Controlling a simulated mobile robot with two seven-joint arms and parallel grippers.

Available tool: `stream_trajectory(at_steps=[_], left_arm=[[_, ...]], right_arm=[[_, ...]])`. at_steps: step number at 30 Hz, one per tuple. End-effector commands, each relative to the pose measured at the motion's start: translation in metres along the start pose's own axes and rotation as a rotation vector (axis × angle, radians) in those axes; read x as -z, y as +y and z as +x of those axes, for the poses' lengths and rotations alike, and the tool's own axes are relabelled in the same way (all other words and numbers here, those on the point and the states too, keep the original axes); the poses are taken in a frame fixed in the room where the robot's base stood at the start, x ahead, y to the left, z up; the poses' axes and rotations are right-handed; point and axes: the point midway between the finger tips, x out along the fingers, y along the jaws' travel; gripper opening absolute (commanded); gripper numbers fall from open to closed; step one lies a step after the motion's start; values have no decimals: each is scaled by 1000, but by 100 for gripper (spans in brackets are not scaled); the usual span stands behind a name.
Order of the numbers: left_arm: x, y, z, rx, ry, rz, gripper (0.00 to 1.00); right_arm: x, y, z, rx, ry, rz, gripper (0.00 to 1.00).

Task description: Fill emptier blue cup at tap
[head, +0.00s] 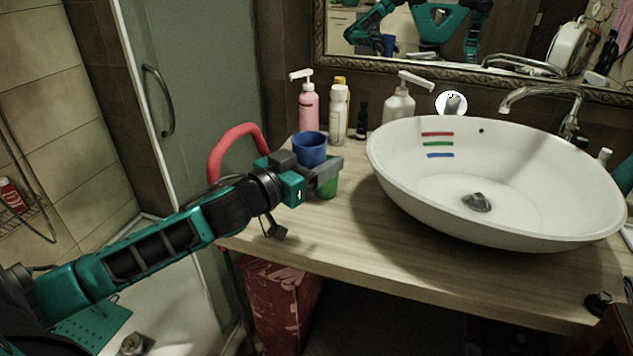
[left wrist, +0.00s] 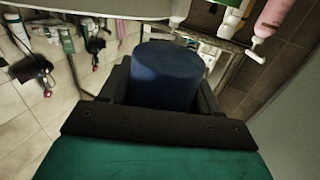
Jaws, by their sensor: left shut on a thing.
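My left gripper (head: 322,176) is shut on a blue cup (head: 310,146), which stands upright in its jaws at the left end of the counter. In the left wrist view the blue cup (left wrist: 167,75) sits between the two dark fingers. Its contents cannot be seen. A green cup (head: 329,187) is partly hidden behind the gripper. The tap (head: 540,93) is at the back right, its spout over the white basin (head: 590,200). No second blue cup shows directly on the counter. My right gripper cannot be made out.
A pink pump bottle (head: 309,106), a white bottle (head: 339,112), a small dark bottle (head: 362,118) and a white pump bottle (head: 398,104) line the back. Red, green and blue marks show inside the basin. A framed mirror (head: 470,68) hangs behind.

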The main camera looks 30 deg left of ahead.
Motion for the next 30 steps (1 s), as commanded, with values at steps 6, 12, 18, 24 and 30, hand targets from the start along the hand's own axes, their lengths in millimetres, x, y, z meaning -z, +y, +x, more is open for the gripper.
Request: stream_trajectory(at_steps=[6,12,18,24,30], left_arm=[[53,0,0,0,3,4,33],[72,0,0,1,2,2,33],[76,0,0,1,1,0,33],[75,0,0,1,1,0,33],[75,0,0,1,1,0,33]], right_arm=[[12,-2,-8,3,0,3,86],[14,-3,-10,5,-1,3,86],[14,-3,-10,6,-1,3,86],[14,-3,-10,6,-2,3,82],[14,-4,-10,7,-2,3,62]])
